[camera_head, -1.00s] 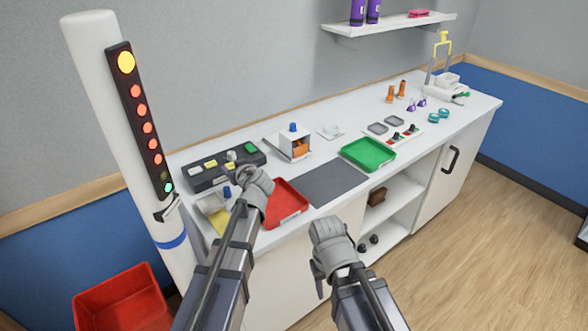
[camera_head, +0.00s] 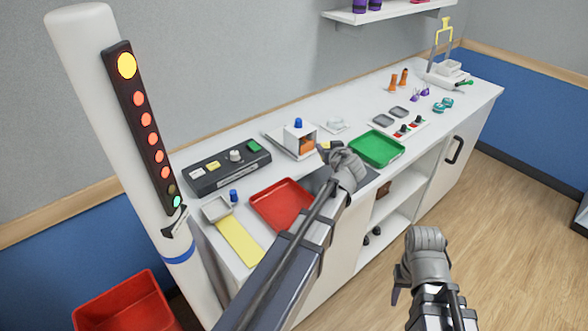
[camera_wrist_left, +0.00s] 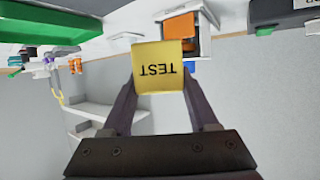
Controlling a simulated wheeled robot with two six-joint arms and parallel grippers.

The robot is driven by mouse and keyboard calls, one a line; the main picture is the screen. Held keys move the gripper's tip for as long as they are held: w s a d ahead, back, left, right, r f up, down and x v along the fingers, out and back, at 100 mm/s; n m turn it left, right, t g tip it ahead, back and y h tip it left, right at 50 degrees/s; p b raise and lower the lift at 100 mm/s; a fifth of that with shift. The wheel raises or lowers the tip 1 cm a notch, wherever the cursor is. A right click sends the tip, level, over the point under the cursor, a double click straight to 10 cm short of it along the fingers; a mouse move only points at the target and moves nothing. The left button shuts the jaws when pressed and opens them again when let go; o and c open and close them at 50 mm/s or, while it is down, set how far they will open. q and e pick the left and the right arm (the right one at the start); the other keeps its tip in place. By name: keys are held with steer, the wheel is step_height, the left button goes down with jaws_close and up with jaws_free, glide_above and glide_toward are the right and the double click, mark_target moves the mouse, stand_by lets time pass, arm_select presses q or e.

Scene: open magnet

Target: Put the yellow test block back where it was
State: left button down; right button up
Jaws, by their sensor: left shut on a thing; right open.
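My left gripper (camera_head: 328,149) is shut on the yellow test block (camera_wrist_left: 158,68). In the left wrist view the block sits between the fingertips, with the word TEST upside down. In the head view only a small bit of yellow shows at the fingertips, over the counter in front of the white housing with an orange inside and blue top (camera_head: 300,138). That housing also shows behind the block in the wrist view (camera_wrist_left: 206,40). The black control box (camera_head: 226,172) stands left of it, with pale and yellow labels, a knob and a green part. My right gripper (camera_head: 397,294) is open, low in front of the counter.
A red tray (camera_head: 282,203) lies left of the dark mat (camera_head: 325,180), and a green tray (camera_head: 376,149) lies right of it. A light pole (camera_head: 118,110) stands left.

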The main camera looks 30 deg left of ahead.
arm_select(q)
steer(key=s+a+r+n+g+y+p, duration=0.1)
steer(key=s+a, duration=0.1)
steer(key=a, duration=0.5)
steer(key=s+a+n, duration=0.1)
steer(key=s+a, duration=0.1)
steer(key=a, duration=0.6)
steer(key=f+b, duration=0.9)
steer(key=b, duration=0.1)
steer(key=shift+w+d+f, duration=0.25)
steer(key=shift+f, duration=0.05)
steer(key=shift+f, duration=0.25)
steer(key=shift+c, duration=0.8)
jaws_free()
steer(key=shift+r, duration=0.1)
steer(key=shift+r, duration=0.15)
steer(key=p+v, duration=0.4)
steer(key=v, duration=0.8)
steer(key=shift+w+d+p, duration=0.1)
steer(key=shift+p, duration=0.25)
